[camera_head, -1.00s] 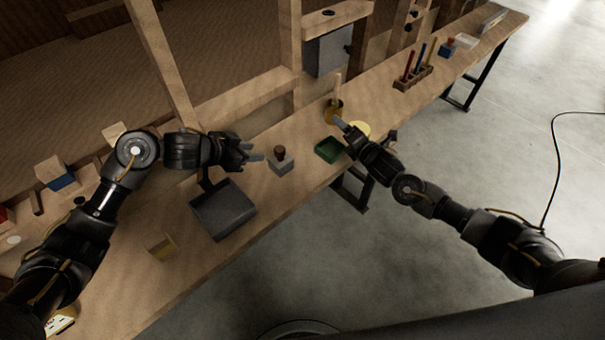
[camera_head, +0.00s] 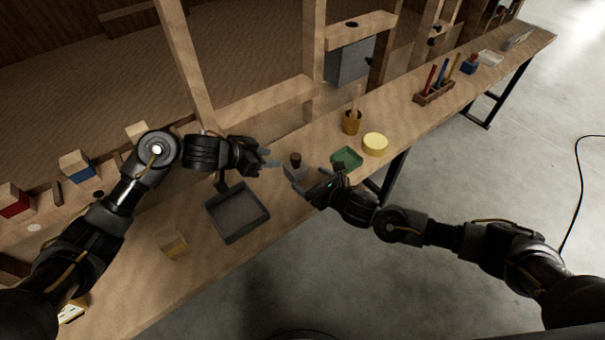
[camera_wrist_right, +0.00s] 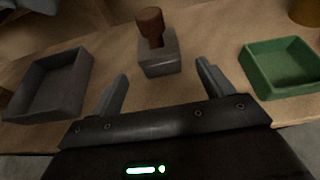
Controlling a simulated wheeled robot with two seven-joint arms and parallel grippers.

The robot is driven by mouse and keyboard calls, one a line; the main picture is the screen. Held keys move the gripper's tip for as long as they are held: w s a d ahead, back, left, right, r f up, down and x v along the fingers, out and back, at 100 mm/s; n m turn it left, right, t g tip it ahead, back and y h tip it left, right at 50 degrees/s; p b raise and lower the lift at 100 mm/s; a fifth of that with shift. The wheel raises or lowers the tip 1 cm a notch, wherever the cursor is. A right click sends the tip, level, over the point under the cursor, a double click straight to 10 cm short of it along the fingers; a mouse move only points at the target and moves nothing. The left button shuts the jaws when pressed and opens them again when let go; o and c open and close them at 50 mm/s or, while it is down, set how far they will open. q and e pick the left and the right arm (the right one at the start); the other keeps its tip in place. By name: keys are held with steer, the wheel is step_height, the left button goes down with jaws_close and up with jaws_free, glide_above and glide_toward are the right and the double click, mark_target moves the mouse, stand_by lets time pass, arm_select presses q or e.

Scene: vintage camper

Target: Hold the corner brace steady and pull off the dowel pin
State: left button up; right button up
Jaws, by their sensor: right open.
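The corner brace (camera_head: 294,173) is a small grey block standing upright on the bench; it also shows in the right wrist view (camera_wrist_right: 160,60). The dowel pin (camera_head: 296,158) is a brown peg with a wider head, standing in the top of the brace, and is clear in the right wrist view (camera_wrist_right: 151,25). My left gripper (camera_head: 270,160) is just left of the brace, fingers pointing at it; the gap between them is unclear. My right gripper (camera_head: 316,179) is open and empty on the near right side; in the right wrist view its fingers (camera_wrist_right: 163,88) point toward the brace without touching it.
A grey tray (camera_head: 264,203) lies left of the brace and a green tray (camera_head: 347,160) right of it. A yellow disc (camera_head: 376,143) and a brush cup (camera_head: 351,124) stand beyond. A wooden post (camera_head: 187,62) rises behind my left gripper.

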mark_target(291, 169)
steer(key=x, duration=0.8)
steer(key=shift+w+a+f, duration=0.1)
steer(key=shift+w+f, duration=0.05)
steer(key=c, duration=1.2)
arm_select(q)
steer(key=shift+o, duration=1.1)
steer(key=shift+w, duration=0.1)
steer(key=shift+o, duration=0.3)
steer(key=shift+w+d+f, duration=0.1)
steer(key=shift+w+d, duration=0.1)
steer(key=shift+d, duration=0.05)
steer(key=shift+g+y, duration=0.6)
steer(key=shift+y, duration=0.1)
steer(key=shift+x, duration=4.7)
steer(key=shift+d, duration=0.15)
